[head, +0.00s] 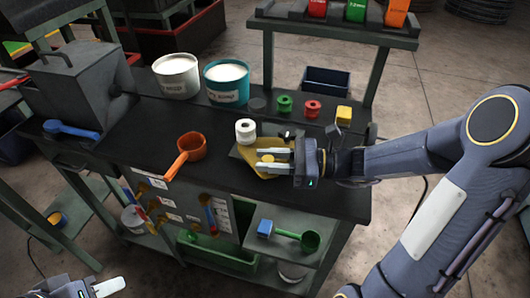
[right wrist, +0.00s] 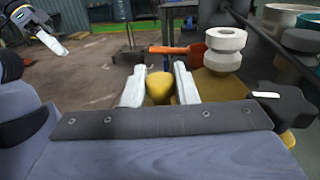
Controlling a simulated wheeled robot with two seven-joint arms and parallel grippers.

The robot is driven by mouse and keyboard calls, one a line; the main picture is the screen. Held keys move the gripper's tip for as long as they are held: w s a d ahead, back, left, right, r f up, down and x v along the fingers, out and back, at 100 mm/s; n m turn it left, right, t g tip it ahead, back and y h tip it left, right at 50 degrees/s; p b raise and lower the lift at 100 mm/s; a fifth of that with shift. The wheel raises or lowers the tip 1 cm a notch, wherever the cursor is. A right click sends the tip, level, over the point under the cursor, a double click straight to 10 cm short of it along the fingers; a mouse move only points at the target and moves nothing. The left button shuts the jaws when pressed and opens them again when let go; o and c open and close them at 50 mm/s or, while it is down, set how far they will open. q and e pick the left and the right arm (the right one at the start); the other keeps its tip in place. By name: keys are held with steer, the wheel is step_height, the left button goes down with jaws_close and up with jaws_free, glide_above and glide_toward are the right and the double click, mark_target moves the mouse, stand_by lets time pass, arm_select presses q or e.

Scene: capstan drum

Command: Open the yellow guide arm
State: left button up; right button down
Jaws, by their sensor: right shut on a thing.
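The yellow guide arm (head: 252,163) lies on a dark plate on the bench top, beside the white capstan drum (head: 245,131). My right gripper (head: 272,160) reaches in from the right, its two pale fingers over the guide arm. In the right wrist view, a yellow knob (right wrist: 160,86) sits between the fingers, which are shut on it. The white drum (right wrist: 225,48) shows just right of the fingers there, above a yellow surface. My left gripper (head: 108,287) is low at the left, away from the bench, and also shows in the right wrist view (right wrist: 52,43); its opening is unclear.
An orange scoop (head: 191,146) lies left of the drum. A white tub (head: 177,77) and a teal tub (head: 226,83) stand behind it. Green (head: 284,103) and red (head: 312,108) spools and a yellow block (head: 344,114) line the back. A blue-handled scoop (head: 70,129) lies far left.

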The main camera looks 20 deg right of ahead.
steer(key=shift+s+d+n+g, duration=0.2)
steer(key=shift+n+g, duration=0.1)
steer(key=shift+g, duration=0.2)
steer(key=shift+d+g+y+p, duration=0.1)
steer(key=shift+g+y+p, duration=0.2)
steer(key=c, duration=1.1)
jaws_free()
steer(key=shift+c, duration=0.2)
steer(key=shift+s, duration=0.1)
steer(key=v, duration=0.7)
steer(key=shift+s+d+b, duration=0.15)
steer(key=shift+d+b, duration=0.25)
